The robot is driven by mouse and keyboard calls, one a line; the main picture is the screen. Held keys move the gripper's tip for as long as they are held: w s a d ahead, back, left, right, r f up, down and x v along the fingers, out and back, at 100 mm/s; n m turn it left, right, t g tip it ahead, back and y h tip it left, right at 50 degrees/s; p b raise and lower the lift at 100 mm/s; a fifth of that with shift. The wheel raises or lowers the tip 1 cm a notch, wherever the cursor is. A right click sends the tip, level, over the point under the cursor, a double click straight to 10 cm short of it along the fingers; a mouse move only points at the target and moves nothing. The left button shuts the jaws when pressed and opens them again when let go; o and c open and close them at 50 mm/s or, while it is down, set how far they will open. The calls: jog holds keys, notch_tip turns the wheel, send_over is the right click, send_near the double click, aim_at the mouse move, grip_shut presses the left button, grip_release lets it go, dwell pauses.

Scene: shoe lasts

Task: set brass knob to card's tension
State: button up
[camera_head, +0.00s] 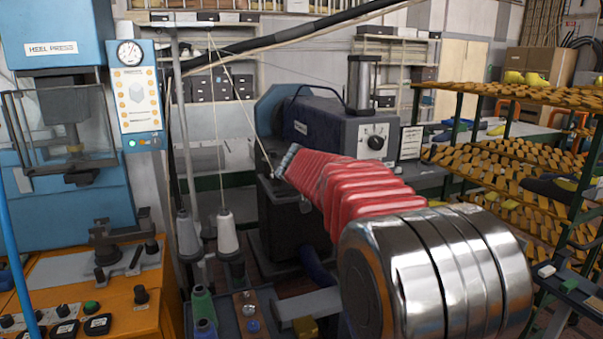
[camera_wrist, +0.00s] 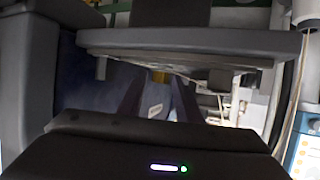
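A dark blue machine (camera_head: 325,130) stands at the middle back in the head view. A round dark knob (camera_head: 376,142) on a pale dial plate is on its front; its brass colour does not show. A small framed card (camera_head: 411,142) stands to the right of the dial; its writing is too small to read. My arm's red sleeve reaches toward the machine's left end. In the wrist view, my gripper (camera_wrist: 158,92) shows two dark fingers apart, with nothing seen between them but background.
A grey bar (camera_wrist: 190,42) crosses close in front of the wrist camera.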

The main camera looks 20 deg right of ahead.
grip_shut()
jog(key=shift+w+a+f+m+g, duration=0.1)
jog(key=shift+a+f+m+g, duration=0.05)
jog(key=shift+m+g, duration=0.15)
jog(key=shift+m+h, duration=0.4)
jog(key=shift+h, duration=0.2)
jog(key=shift+o, duration=1.2)
grip_release()
jog(key=shift+r, duration=0.2)
jog(key=v, duration=1.3)
jog(key=shift+s+a, duration=0.25)
